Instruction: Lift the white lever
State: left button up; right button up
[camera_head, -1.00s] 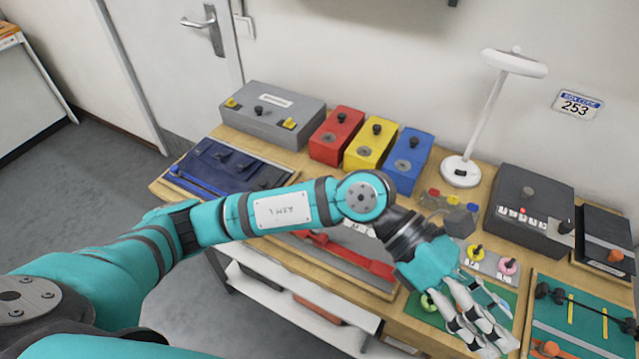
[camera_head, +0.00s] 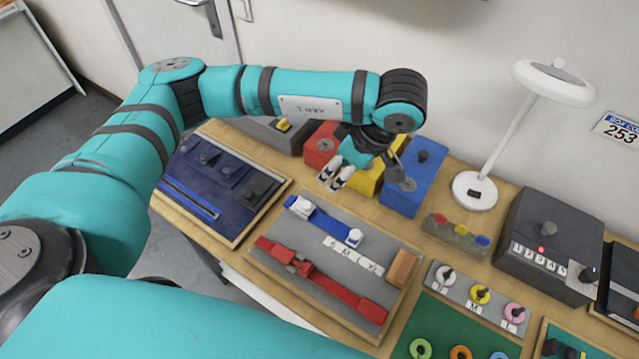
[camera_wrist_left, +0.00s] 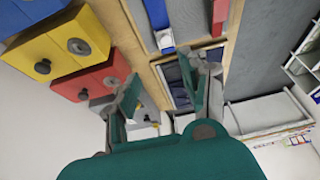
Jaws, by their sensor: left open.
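A blue strap (camera_head: 326,222) lies on a grey board (camera_head: 350,287) on the workbench. It has a white lever-like piece (camera_head: 299,206) at its left end and a smaller white piece (camera_head: 354,237) at its right end. My left gripper (camera_head: 333,178) hangs above and behind the left white piece, apart from it, in front of the red and yellow boxes. Its fingers are open and empty; they also show open in the left wrist view (camera_wrist_left: 165,92). There the blue strap (camera_wrist_left: 165,38) shows at the top. My right gripper is not in view.
A red strap (camera_head: 345,292) lies in front of the blue one. Red (camera_head: 321,148), yellow (camera_head: 366,182) and blue (camera_head: 412,180) boxes stand behind the board. A dark blue tray (camera_head: 225,185) is left; a lamp (camera_head: 475,192) and black box (camera_head: 550,240) are right.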

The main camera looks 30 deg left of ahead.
pick_arm(q)
jog(key=p, duration=0.2)
send_near(307, 204)
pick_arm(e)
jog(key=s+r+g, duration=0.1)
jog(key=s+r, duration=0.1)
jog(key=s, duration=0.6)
pick_arm(q)
jog(key=p+x, duration=0.2)
jog(key=x, duration=0.3)
jog(key=shift+s+a, duration=0.1)
jog(key=shift+p+x, duration=0.4)
jog(key=shift+x, duration=0.65)
jog(key=shift+f, duration=0.35)
jog(key=shift+a+f, duration=0.1)
jog(key=shift+f, duration=0.1)
grip_shut()
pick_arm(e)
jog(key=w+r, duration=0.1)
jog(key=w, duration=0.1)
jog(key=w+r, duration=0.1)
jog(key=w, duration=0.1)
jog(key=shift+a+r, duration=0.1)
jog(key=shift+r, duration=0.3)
